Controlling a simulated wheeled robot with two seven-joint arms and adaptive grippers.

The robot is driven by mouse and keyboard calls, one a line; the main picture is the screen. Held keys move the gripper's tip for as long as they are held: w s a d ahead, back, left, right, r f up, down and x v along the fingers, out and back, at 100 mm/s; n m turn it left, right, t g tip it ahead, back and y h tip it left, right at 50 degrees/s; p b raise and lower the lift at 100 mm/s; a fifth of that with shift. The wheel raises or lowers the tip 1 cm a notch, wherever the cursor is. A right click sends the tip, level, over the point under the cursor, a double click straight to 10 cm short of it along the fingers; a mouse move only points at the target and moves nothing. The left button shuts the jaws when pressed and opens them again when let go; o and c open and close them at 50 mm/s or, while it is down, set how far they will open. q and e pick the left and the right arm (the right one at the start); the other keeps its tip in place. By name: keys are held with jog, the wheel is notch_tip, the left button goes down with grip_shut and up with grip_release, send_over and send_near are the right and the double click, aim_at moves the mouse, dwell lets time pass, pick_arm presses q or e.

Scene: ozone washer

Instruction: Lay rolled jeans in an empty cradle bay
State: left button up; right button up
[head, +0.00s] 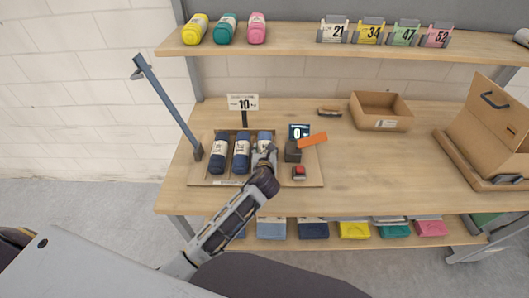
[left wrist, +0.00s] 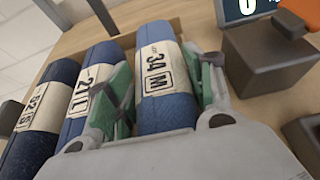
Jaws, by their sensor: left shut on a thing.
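Three rolled jeans with cream label bands lie side by side in the wooden cradle (head: 196,182) on the workbench. The left roll (head: 219,153) is dark navy, the middle roll (head: 241,152) is blue, and the right roll (head: 264,139) is mid blue. In the left wrist view the right roll (left wrist: 162,78) is labelled "34 M", and my left gripper (left wrist: 165,95) has its green-padded fingers on both sides of it. My left gripper (head: 264,158) is shut on this roll at the cradle's right bay. The gripper hides the roll's near end in the head view. My right gripper is not in view.
A "10" sign (head: 243,103) stands behind the cradle. A dark block with an orange flag (head: 312,140) and a red button (head: 299,171) are close on the right. An empty open box (head: 381,110) stands behind. A blue-grey post (head: 167,105) rises at left. The bench's middle right is clear.

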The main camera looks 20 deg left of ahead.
pick_arm(q)
jog(key=shift+f, duration=0.1)
dwell(0.3)
jog(key=o, duration=1.3)
jog(key=shift+c, duration=0.2)
jog(key=shift+v, duration=6.05)
